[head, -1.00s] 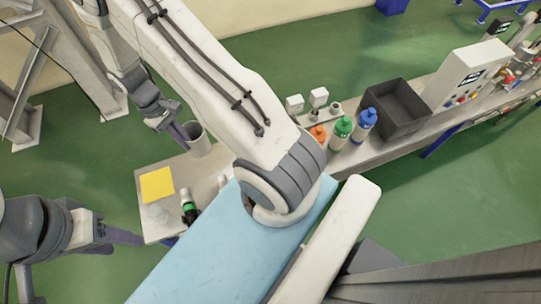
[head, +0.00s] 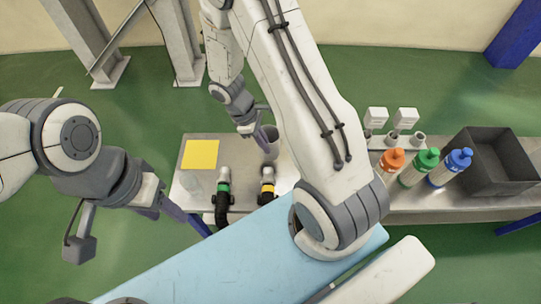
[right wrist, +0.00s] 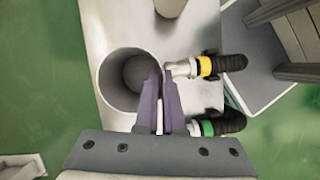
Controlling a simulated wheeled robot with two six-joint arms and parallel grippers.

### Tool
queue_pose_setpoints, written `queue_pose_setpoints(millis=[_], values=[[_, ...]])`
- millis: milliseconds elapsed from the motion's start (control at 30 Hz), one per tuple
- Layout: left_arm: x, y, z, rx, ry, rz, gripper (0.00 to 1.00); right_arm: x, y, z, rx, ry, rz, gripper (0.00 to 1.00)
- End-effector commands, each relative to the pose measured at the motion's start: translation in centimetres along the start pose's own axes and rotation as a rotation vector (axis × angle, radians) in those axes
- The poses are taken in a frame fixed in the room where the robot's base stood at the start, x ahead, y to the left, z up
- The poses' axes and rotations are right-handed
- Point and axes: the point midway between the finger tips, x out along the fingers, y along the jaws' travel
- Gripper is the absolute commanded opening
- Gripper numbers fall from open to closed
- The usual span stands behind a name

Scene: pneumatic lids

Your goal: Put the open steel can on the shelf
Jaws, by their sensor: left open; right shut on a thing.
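The open steel can (head: 268,148) is a grey cylinder, partly hidden behind my right arm in the head view. In the right wrist view the can (right wrist: 108,95) shows its open mouth and empty-looking inside. My right gripper (head: 258,136) is shut on the can's wall; its purple fingers (right wrist: 161,98) overlap the near rim. I cannot tell whether the can's base touches the grey bench (head: 240,148). My left gripper (head: 190,217) is open and empty, in front of the bench's left end. I cannot make out for certain which surface is the shelf.
A yellow square (head: 201,154) lies on the bench. Hoses with a green-banded fitting (head: 223,188) and a yellow-banded fitting (head: 267,187) stand at its front. Orange, green and blue-capped bottles (head: 420,167) and a dark bin (head: 490,172) are at right.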

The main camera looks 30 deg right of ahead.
Motion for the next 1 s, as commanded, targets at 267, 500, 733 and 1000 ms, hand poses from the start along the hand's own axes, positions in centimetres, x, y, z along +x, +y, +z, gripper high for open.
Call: queue_pose_setpoints(millis=[267, 500, 733, 1000], values=[[0.8, -0.1, 0.1, 0.0, 0.0, 0.0, 0.5, 2.5, 0.0, -1.0, 0.0, -0.001, -0.001, 0.0], [1.4, -0.1, 0.1, 0.0, 0.0, 0.0, 0.5, 5.0, 0.0, -2.0, 0.002, 0.0, 0.0, 0.0], [1.4, -0.1, 0.1, 0.0, 0.0, 0.0, 0.5, 5.0, 0.0, -2.0, 0.002, 0.001, 0.0, 0.0], [1.5, -0.1, 0.1, 0.0, 0.0, 0.0, 0.5, 5.1, 0.0, -2.1, 0.002, 0.001, 0.0, 0.36]])
